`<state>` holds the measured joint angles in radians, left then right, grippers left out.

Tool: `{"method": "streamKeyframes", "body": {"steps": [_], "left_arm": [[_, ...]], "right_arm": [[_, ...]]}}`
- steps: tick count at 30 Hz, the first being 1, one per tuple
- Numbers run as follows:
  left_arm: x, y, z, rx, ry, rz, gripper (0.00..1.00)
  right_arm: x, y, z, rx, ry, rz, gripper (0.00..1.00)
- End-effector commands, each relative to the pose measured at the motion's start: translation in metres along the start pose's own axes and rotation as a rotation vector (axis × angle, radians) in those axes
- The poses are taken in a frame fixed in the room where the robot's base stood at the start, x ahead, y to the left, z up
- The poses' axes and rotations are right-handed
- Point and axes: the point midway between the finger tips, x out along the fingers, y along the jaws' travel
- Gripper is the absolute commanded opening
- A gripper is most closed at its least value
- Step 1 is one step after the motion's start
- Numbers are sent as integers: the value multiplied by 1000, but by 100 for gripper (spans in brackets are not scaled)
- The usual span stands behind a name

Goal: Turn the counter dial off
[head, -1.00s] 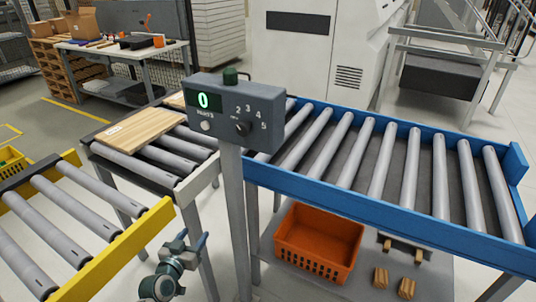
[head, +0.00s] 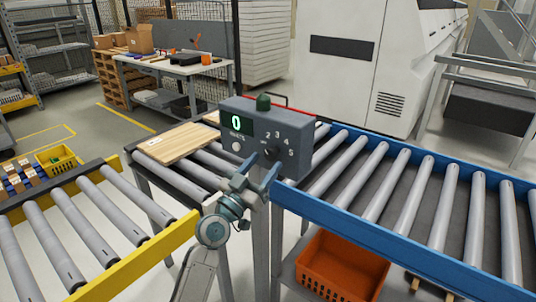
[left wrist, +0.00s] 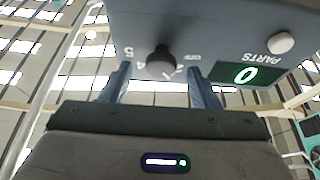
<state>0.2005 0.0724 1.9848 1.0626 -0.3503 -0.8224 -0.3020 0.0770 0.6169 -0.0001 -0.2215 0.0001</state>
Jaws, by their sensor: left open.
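The counter box (head: 265,135) is grey-blue on a post, with a green display (head: 236,122) reading 0 and a green knob on top. Its black dial (head: 271,153) is on the front face, beside the numbers. My left gripper (head: 258,173) is open just below and in front of the dial. In the left wrist view the dial (left wrist: 161,60) shows upside down between the two spread fingers of the left gripper (left wrist: 159,72), with OFF and 5 lettered near it. I cannot tell where the dial points or whether a finger touches it. My right gripper is out of view.
A blue-sided roller conveyor (head: 400,235) is on the right and a yellow-sided one (head: 135,265) on the left. A wooden board (head: 177,144) lies on rollers behind the box. An orange crate (head: 340,268) is below the blue conveyor.

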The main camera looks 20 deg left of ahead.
Motion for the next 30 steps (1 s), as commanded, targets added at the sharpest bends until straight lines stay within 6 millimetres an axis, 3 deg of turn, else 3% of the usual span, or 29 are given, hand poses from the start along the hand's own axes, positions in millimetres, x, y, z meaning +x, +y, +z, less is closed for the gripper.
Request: {"method": "streamKeyframes", "body": {"steps": [6, 15, 17, 22, 30], "left_arm": [[22, 0, 0, -1, -1, -1, 55], [24, 0, 1, 0, -1, -1, 55], [24, 0, 1, 0, -1, -1, 47], [24, 0, 1, 1, -1, -1, 14], [24, 0, 0, -16, -2, -8, 11]], "right_arm": [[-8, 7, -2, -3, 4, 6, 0], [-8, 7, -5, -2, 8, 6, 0], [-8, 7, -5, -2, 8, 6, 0], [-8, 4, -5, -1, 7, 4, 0], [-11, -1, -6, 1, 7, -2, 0]]}}
